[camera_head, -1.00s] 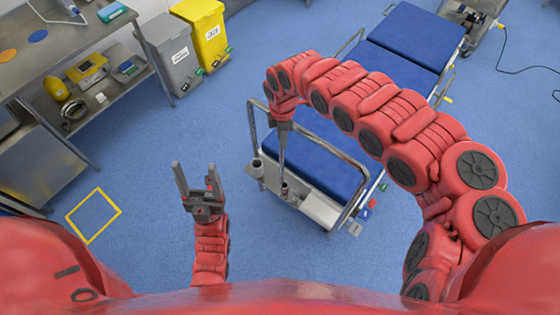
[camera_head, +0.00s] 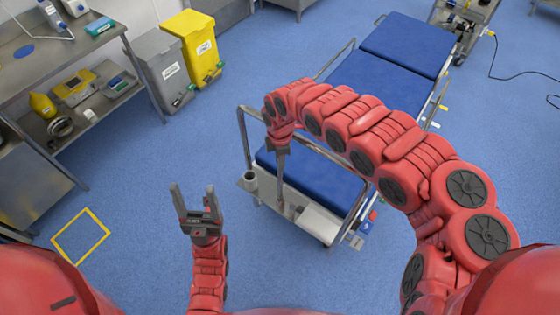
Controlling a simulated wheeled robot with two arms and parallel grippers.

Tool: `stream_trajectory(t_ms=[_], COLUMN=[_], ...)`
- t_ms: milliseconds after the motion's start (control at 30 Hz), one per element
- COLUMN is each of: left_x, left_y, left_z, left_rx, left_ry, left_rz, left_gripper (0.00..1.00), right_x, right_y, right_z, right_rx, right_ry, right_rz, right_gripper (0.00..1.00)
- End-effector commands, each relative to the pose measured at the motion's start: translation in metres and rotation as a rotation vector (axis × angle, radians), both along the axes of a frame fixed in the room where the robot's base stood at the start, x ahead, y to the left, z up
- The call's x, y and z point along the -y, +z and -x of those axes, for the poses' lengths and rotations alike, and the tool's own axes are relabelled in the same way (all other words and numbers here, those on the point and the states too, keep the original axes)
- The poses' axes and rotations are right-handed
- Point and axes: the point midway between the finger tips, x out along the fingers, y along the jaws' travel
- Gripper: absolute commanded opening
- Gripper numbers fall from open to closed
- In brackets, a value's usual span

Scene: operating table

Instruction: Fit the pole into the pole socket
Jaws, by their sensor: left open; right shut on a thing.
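My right gripper (camera_head: 278,145) is shut on the grey pole (camera_head: 280,180) near its top. The pole hangs close to upright over the near end of the blue-padded operating table. Its lower end is beside the grey end plate of the table; I cannot tell whether it is inside a socket. A grey cup-shaped socket (camera_head: 249,181) stands at the left corner of that end plate, apart from the pole. My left gripper (camera_head: 194,198) is open and empty, pointing up, left of the table over the floor.
The operating table's blue pad (camera_head: 318,178) has metal side rails (camera_head: 246,138) around its near end. A grey bin (camera_head: 164,70) and a yellow bin (camera_head: 194,48) stand at the back left. A steel bench (camera_head: 60,55) is at the left.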

Motion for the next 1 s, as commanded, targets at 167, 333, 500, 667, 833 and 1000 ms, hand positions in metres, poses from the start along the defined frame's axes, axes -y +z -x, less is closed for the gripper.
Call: stream_trajectory(t_ms=[167,333,500,667,833,1000], left_x=[0.0,0.0,0.0,0.0,0.0,0.0], left_y=[-0.002,-0.002,-0.002,0.0,-0.006,-0.012], left_z=[0.0,0.0,0.0,0.0,0.0,0.0], left_rx=[0.0,0.0,0.0,0.0,0.0,0.0], left_ry=[0.0,0.0,0.0,0.0,0.0,0.0], left_rz=[0.0,0.0,0.0,0.0,0.0,0.0], left_gripper=[0.67,0.67,0.67,0.67,0.67,0.67], right_x=[0.0,0.0,0.0,0.001,0.001,0.001], right_y=[-0.003,-0.003,-0.003,0.004,0.029,0.066], right_z=[0.0,0.0,0.0,-0.001,-0.003,-0.002], right_rx=[0.0,0.0,0.0,0.002,0.008,0.005], right_ry=[0.0,0.0,0.0,-0.001,-0.001,0.001], right_rz=[0.0,0.0,0.0,0.0,-0.001,0.001], right_gripper=[0.41,0.6,0.6,0.6,0.6,0.6])
